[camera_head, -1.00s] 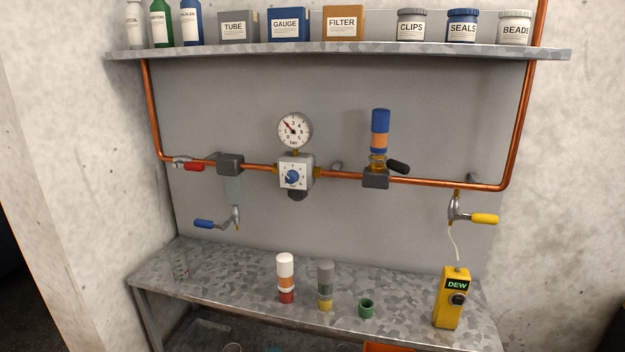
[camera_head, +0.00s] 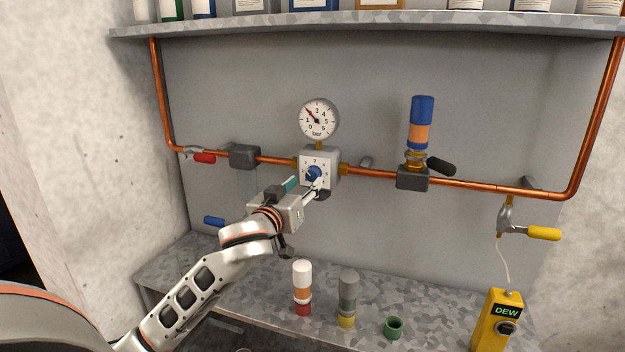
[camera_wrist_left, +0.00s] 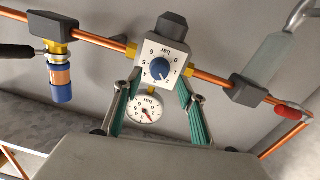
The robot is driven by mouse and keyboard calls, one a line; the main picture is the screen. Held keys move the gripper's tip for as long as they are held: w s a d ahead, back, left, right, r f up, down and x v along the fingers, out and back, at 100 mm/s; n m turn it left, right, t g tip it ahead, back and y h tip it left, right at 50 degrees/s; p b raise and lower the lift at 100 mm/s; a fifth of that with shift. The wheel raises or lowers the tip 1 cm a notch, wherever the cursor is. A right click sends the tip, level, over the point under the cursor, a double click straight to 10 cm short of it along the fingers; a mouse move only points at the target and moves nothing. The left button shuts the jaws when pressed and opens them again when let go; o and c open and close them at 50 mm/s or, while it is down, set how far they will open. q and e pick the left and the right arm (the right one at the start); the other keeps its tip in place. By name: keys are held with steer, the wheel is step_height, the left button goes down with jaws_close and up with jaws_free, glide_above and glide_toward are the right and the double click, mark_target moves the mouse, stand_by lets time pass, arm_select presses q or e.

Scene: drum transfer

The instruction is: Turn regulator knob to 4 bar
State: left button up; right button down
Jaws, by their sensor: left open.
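The regulator (camera_head: 333,160) is a pale box on the copper pipe with a blue knob (camera_head: 314,174) on its numbered front dial. The knob also shows in the left wrist view (camera_wrist_left: 161,68), where the scene appears upside down. The round pressure gauge (camera_head: 319,119) stands above it, its needle pointing up and left, roughly near 2. My left gripper (camera_head: 304,186) is in front of the regulator. Its open fingers (camera_wrist_left: 160,82) frame the knob from either side in the wrist view, with nothing held. Contact with the knob cannot be told. My right gripper is not in view.
A red-handled valve (camera_head: 204,158) and dark block (camera_head: 243,156) lie left on the pipe. A blue-capped cylinder (camera_head: 420,124) and yellow-handled valve (camera_head: 543,233) are right. Two small cylinders, a green cup (camera_head: 393,327) and a yellow DEW meter (camera_head: 498,320) stand on the bench.

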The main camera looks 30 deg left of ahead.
mark_target(311, 177)
arm_select(q)
steer(key=shift+w+a, duration=0.2)
steer(key=shift+w, duration=0.9)
steer(key=shift+w+a, duration=0.2)
steer(key=shift+w, duration=0.85)
